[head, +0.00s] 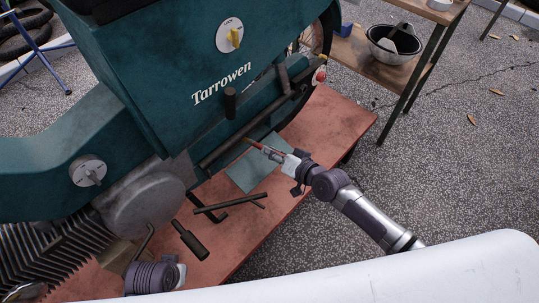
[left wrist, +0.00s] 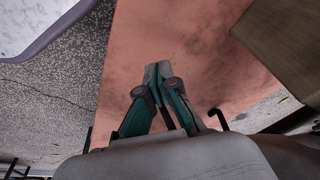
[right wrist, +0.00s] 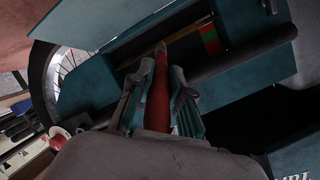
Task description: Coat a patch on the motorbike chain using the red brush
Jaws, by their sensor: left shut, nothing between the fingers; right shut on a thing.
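The red brush (head: 258,147) is held in my right gripper (head: 276,155), its tip pointing up-left at the dark bar low on the green machine. In the right wrist view the brush's red handle (right wrist: 158,92) runs between the fingers, with a pale tip close to the dark bar. I cannot tell whether the tip touches anything. My left gripper (left wrist: 155,78) is shut and empty, over the reddish board in the left wrist view. In the head view its fingers are hidden. I cannot make out a motorbike chain in any view.
The green machine (head: 150,60) marked Tarrowen fills the upper left. The reddish board (head: 335,120) holds a grey-green sheet (head: 240,178) and dark tools (head: 190,240). A wooden bench (head: 350,52) with a metal bowl (head: 393,42) stands at upper right. Paving at right is mostly clear.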

